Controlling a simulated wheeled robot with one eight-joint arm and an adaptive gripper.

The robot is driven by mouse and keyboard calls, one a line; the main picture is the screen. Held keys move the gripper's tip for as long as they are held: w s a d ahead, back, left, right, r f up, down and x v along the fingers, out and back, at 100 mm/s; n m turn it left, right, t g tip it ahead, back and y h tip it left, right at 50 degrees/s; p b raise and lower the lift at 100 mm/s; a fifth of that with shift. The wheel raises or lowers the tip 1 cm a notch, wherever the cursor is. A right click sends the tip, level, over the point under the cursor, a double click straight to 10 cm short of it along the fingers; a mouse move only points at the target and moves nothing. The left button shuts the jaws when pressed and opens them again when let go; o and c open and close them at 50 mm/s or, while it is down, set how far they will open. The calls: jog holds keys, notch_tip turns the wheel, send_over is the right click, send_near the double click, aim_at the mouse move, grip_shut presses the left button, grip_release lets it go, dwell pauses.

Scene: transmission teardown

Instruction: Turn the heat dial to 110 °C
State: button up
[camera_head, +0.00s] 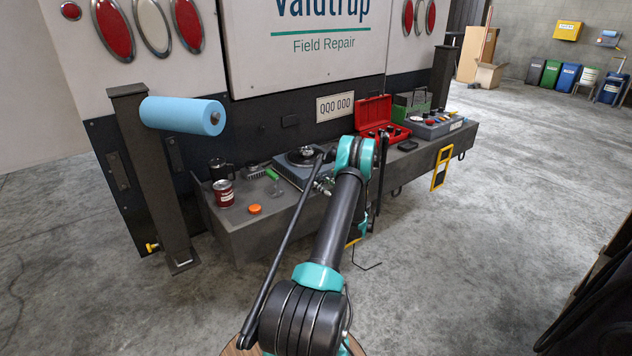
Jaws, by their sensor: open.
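I cannot make out the heat dial or its temperature marks at this size. A low grey device (289,173) with a dark round top sits on the bumper ledge, partly behind my arm. Another grey unit (433,129) with a red button and small coloured parts sits further right on the ledge. Either could carry a dial; I cannot tell which. My arm reaches forward over the ledge, its teal joint in front of the middle. I cannot pick out my gripper beyond that joint; the arm hides this area.
An open red case (374,112) stands behind my arm on the grey ledge (237,234). A red can (224,193), an orange cap (255,209) and a green-handled brush (272,175) lie at the left. A blue roll (182,115) juts from the left post.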

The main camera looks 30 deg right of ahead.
jog(key=shift+w, duration=0.2)
jog(key=shift+c, duration=0.4)
jog(key=shift+a, duration=0.1)
grip_shut()
